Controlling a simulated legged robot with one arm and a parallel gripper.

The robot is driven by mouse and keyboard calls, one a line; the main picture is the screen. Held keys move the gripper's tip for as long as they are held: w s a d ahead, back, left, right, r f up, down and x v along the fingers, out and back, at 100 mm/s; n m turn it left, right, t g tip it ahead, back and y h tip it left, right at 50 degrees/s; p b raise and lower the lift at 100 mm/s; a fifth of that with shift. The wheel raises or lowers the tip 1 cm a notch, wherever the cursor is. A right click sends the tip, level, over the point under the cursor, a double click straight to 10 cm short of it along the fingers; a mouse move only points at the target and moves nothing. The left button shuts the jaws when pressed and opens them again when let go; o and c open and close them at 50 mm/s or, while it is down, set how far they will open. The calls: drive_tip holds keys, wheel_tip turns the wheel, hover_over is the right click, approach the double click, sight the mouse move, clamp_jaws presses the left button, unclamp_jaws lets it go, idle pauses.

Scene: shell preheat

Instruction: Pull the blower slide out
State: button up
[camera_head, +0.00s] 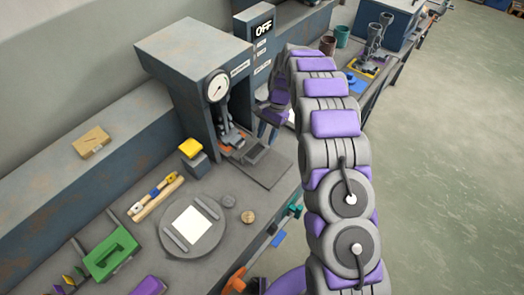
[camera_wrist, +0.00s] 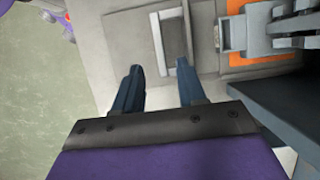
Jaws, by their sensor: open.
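The blower slide (camera_head: 252,151) looks like a flat grey plate with a raised frame at the foot of the gauge machine (camera_head: 190,60). In the wrist view, a pale U-shaped handle (camera_wrist: 157,42) stands on a grey plate (camera_wrist: 122,38), which I take to be the slide. My gripper (camera_wrist: 160,68) is open, with its dark fingers apart and nothing held. The near end of the handle shows between the fingertips; I cannot tell the height gap or any contact. In the head view my gripper (camera_head: 265,128) is beside the machine's opening, partly hidden by my arm.
An orange plate (camera_wrist: 236,58) and grey machine parts lie right of the handle in the wrist view. On the bench are a yellow-topped block (camera_head: 191,148), a round plate (camera_head: 168,238) and a green tool (camera_head: 110,253). A panel reads OFF (camera_head: 264,30). Open floor lies right.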

sight(261, 154)
drive_tip(key=b+x, duration=0.1)
drive_tip(key=x, duration=0.6)
clamp_jaws()
idle(0.3)
